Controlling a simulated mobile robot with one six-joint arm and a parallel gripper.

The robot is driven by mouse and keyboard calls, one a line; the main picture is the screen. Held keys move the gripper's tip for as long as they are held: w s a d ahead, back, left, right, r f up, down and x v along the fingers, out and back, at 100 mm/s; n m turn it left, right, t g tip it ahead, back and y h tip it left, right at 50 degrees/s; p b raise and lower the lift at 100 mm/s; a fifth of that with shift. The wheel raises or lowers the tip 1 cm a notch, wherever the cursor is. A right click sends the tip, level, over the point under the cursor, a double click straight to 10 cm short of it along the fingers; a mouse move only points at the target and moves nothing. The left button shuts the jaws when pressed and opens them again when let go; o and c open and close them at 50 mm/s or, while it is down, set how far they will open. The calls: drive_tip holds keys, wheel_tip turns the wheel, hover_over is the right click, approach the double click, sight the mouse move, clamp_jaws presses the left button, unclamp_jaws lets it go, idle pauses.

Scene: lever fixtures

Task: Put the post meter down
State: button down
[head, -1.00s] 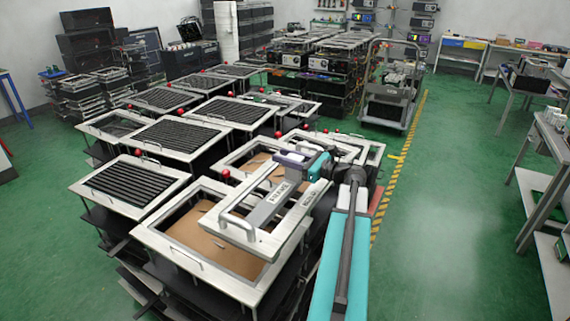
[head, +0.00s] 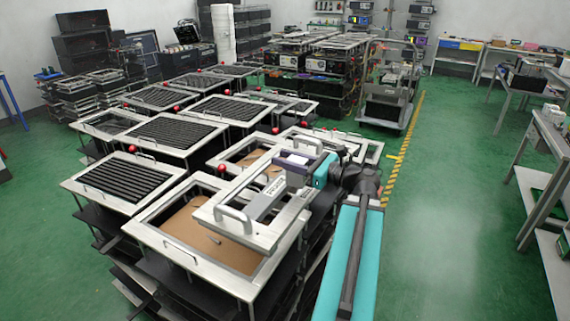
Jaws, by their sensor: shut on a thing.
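The post meter appears to be the pale, frame-like piece with a looped handle and a grey bar (head: 262,204) along it. It hangs out to the left of my gripper (head: 290,176), which has teal and purple parts and is shut on its far end. The piece is over the right part of a pale-framed tray with a brown bottom (head: 190,222). I cannot tell whether it touches the tray's rim. The fingertips are partly hidden by the wrist and the piece.
Pale-framed racks with black ribbed panels (head: 125,184) stand close on the left and behind. Several red knobs (head: 222,168) stick up between them. A grey cart (head: 388,95) stands at the back. Green floor (head: 440,220) is free on the right, past a yellow-black line.

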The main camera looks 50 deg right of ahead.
drive_tip(key=b, duration=0.1)
drive_tip(key=s+b, duration=0.1)
drive_tip(key=b, duration=0.1)
drive_tip(key=shift+a+f, duration=0.15)
drive_tip(key=shift+a, duration=0.2)
drive_tip(key=b, duration=0.7)
drive_tip(key=shift+s+a, duration=0.15)
drive_tip(key=shift+s, duration=0.15)
drive_tip(key=s+a+b, duration=0.1)
drive_tip(key=b, duration=0.7)
drive_tip(key=shift+s+a, duration=0.1)
drive_tip(key=shift+a, duration=0.1)
drive_tip(key=shift+s+a+r+p, duration=0.15)
drive_tip(key=shift+s+a+r, duration=0.1)
drive_tip(key=shift+s+a, duration=0.25)
drive_tip(key=shift+s+a+r+p, duration=0.2)
drive_tip(key=shift+s+a, duration=0.2)
drive_tip(key=shift+s, duration=0.15)
